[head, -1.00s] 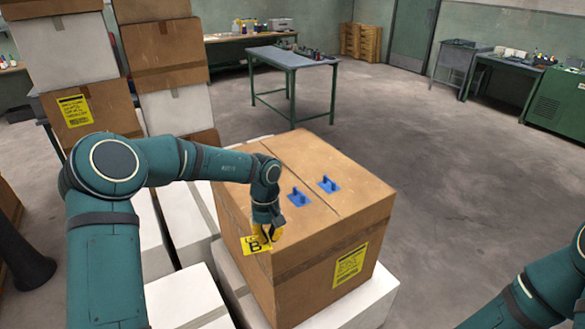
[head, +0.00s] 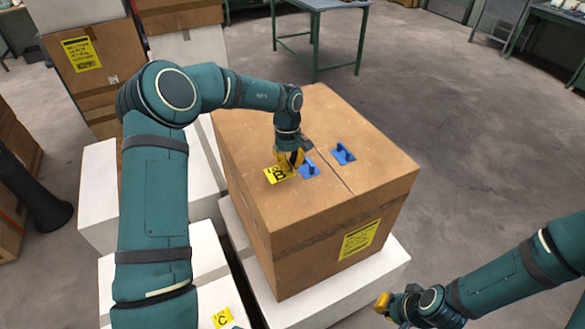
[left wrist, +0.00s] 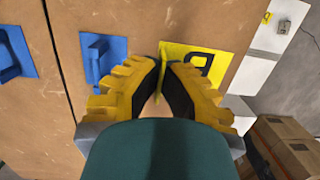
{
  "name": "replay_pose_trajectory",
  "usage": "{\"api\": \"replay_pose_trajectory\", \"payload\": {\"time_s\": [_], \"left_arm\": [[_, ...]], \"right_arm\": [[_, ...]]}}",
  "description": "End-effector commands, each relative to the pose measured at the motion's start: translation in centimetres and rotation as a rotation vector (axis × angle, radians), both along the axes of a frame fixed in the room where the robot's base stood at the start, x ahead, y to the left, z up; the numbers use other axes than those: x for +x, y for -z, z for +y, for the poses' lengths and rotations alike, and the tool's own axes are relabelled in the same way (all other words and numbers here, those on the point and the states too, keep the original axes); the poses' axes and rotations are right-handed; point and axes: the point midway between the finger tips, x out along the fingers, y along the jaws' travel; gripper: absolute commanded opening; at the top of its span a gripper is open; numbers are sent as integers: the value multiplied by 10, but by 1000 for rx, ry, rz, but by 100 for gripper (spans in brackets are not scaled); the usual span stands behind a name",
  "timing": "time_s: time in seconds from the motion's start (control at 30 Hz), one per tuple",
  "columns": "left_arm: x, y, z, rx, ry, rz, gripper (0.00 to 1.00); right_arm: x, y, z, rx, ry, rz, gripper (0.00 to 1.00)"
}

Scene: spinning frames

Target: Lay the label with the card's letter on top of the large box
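The large cardboard box (head: 350,185) stands in the middle of the head view. My left gripper (head: 289,164) is over its top, fingers nearly together on the yellow label with the letter B (head: 277,175). In the left wrist view the label (left wrist: 190,58) shows at the fingertips (left wrist: 167,62), its letter partly hidden. The label is flat, at or just above the box top; I cannot tell if it touches. A yellow label with C (head: 222,317) lies on a white box at the bottom. My right gripper (head: 384,303) is low at the right, fingers unclear. The card is not visible.
Two blue pieces with raised tabs (head: 309,169) (head: 343,154) sit on the box top, one close beside the label. White boxes (head: 375,272) lie under and left of the large box. Stacked cartons (head: 100,60) stand at the back left. Open floor is at the right.

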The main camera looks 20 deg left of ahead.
Motion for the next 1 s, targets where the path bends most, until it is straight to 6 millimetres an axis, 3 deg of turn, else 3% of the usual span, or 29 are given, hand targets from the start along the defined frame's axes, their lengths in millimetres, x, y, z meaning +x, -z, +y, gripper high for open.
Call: {"api": "replay_pose_trajectory", "payload": {"time_s": [0.43,0.8,0.9,1.0], "left_arm": [[0,45,-1,0,0,1,0],[0,49,0,0,-1,2,0],[0,49,0,0,0,0,34],[0,49,0,0,0,0,34]], "right_arm": [[0,5,0,-1,0,-1,0],[0,1,0,-1,0,-1,0],[0,2,0,-1,0,-1,0],[0,2,0,-1,0,0,0]]}}
